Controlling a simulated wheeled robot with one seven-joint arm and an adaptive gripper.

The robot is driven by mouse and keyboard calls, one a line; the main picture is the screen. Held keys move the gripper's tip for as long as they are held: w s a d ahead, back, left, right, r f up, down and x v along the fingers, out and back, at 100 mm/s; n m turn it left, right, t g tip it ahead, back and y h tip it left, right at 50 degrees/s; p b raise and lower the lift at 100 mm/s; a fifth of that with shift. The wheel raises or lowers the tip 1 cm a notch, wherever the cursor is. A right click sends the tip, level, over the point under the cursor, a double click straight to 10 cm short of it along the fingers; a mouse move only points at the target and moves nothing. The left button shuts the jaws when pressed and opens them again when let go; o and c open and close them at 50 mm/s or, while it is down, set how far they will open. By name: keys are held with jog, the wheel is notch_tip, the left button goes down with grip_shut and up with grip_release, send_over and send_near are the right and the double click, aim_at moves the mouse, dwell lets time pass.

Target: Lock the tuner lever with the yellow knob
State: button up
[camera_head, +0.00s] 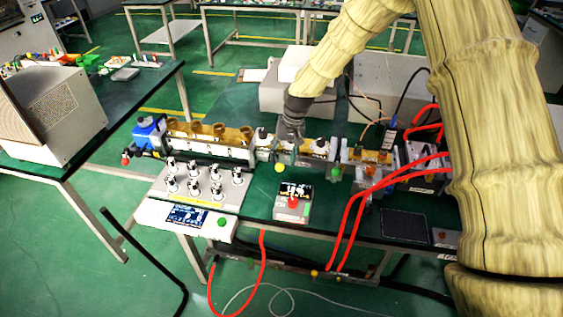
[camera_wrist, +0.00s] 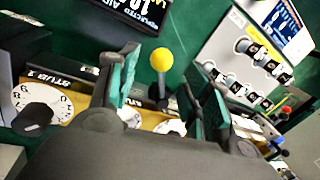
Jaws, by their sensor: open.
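The yellow knob (camera_wrist: 162,60) sits on top of a dark lever (camera_wrist: 157,90) in the wrist view. It stands between the two fingers of my gripper (camera_wrist: 165,75), with a gap on each side. In the head view the yellow knob (camera_head: 279,168) shows small and round, just below my gripper (camera_head: 290,148) at the front of the waveguide row. My gripper is open and holds nothing. Brass tuner plates with white dials (camera_wrist: 42,103) lie around the lever's base, partly hidden by my gripper.
A box with a red button (camera_head: 292,202) stands in front of the row. A sloped control panel with several knobs (camera_head: 188,205) is to its left. Red hoses (camera_head: 350,210) run at the right. Green table surface (camera_head: 257,190) is clear between panel and box.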

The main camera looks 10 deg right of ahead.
notch_tip(320, 180, up, 8)
jog(key=d, duration=0.1)
jog(key=shift+s+d+f, duration=0.15)
jog(key=shift+d, duration=0.1)
dwell(0.4)
